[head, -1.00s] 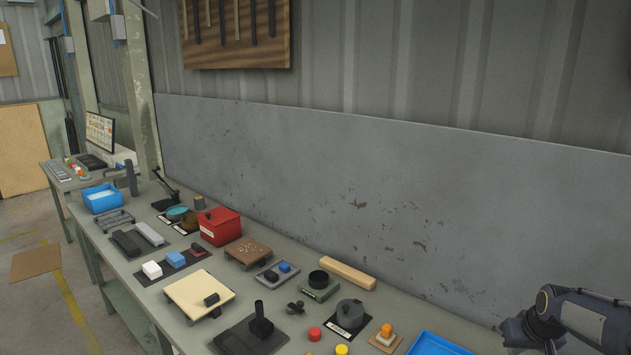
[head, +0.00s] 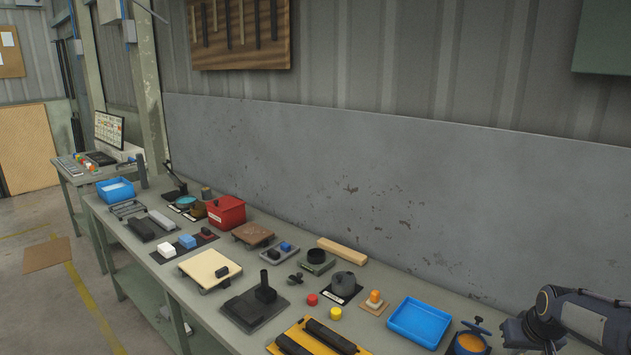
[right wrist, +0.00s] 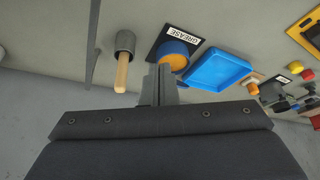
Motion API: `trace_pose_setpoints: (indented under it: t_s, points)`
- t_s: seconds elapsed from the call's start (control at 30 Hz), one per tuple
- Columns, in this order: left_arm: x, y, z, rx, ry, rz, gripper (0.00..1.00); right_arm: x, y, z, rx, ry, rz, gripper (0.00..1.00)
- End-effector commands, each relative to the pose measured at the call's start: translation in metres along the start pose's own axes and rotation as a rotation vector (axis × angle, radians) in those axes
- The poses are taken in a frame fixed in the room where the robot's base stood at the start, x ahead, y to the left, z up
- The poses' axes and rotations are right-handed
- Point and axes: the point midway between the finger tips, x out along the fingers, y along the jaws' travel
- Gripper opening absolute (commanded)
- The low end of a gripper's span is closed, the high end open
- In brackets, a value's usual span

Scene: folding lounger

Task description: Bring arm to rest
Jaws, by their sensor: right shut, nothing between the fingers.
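My right arm (head: 590,318) comes in at the lower right of the head view, over the right end of the workbench (head: 400,283). My right gripper (right wrist: 163,72) shows in the right wrist view with its fingers together and nothing between them. It appears in front of the bench top, beside a blue pot with orange grease (head: 470,343). That pot also shows in the right wrist view (right wrist: 174,61), partly behind the fingers. My left gripper is not in view.
A blue tray (head: 419,322) lies left of the grease pot. A yellow tray with dark bars (head: 318,338) is at the front edge. A wooden-handled tool in a grey cup (right wrist: 122,76) stands near the gripper. A grey panel (head: 400,200) backs the bench.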

Motion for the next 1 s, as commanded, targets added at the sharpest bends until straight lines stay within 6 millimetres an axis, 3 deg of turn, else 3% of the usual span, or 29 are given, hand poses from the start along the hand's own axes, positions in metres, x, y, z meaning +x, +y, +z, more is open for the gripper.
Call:
trace_pose_setpoints:
  t_s: [0.37,0.57,0.67,0.8,1.0]
  points:
    - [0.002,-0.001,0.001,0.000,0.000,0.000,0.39,-0.060,-0.037,0.026,0.021,0.025,-0.063,0.00]
    - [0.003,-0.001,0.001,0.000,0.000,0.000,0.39,-0.103,-0.068,0.059,0.034,0.039,-0.122,0.00]
    - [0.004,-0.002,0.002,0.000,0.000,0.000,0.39,-0.128,-0.088,0.087,0.041,0.046,-0.164,0.00]
    - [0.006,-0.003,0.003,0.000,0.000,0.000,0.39,-0.164,-0.125,0.149,0.048,0.057,-0.246,0.00]
    - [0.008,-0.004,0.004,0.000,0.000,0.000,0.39,-0.183,-0.166,0.236,0.051,0.055,-0.352,0.00]
